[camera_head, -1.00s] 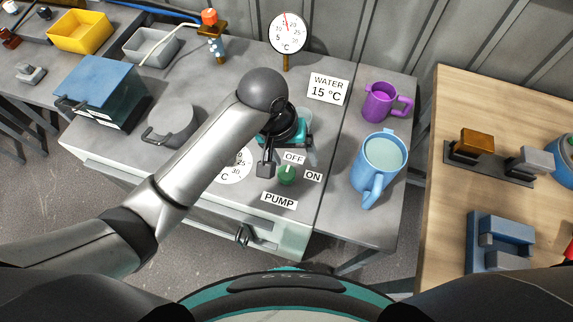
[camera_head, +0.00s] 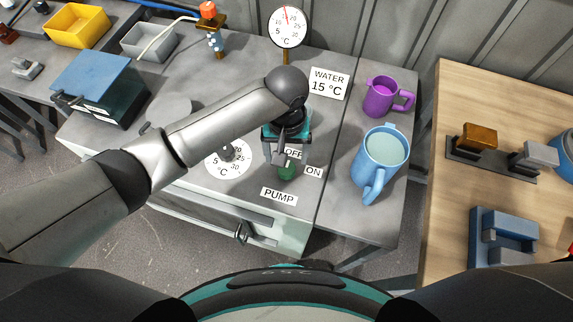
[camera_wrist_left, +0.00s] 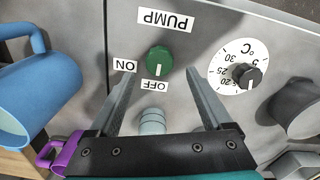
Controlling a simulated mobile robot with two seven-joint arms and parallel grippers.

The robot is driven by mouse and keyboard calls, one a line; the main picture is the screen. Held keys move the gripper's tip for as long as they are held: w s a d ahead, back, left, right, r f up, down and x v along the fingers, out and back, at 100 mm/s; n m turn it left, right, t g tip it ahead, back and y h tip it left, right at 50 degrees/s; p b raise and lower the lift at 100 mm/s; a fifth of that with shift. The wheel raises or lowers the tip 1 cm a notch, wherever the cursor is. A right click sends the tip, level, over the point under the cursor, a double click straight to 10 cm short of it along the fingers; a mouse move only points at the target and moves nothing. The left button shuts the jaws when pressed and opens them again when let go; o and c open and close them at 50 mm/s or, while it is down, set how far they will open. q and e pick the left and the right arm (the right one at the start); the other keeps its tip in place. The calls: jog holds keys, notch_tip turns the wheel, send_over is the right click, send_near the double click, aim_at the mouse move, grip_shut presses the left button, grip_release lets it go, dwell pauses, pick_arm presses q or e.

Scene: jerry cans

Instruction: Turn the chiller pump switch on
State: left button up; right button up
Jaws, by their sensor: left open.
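The pump switch is a round green knob (camera_head: 287,173) on the grey counter, between the PUMP label (camera_head: 279,196) and the OFF label (camera_head: 294,154). The ON label (camera_head: 313,171) is to its right. In the left wrist view the knob (camera_wrist_left: 158,61) has a white mark pointing toward the OFF label (camera_wrist_left: 155,86); the ON label (camera_wrist_left: 125,65) is to one side. My left gripper (camera_head: 280,160) is over the knob, partly covering it and OFF in the head view. Its two fingers (camera_wrist_left: 160,70) are open, one on each side of the knob, with visible gaps. My right gripper is not in view.
A temperature dial with a dark knob (camera_head: 228,154) lies left of the switch. A blue pitcher (camera_head: 381,160) and a purple mug (camera_head: 385,97) stand to the right. A grey lidded pot (camera_head: 168,115) is partly behind my arm. A gauge (camera_head: 287,27) stands behind.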

aim_at(287, 167)
pick_arm(q)
notch_tip(287, 167, down, 5)
jog(key=shift+f+b, duration=0.2)
jog(key=shift+b, duration=0.35)
grip_shut()
dwell(0.4)
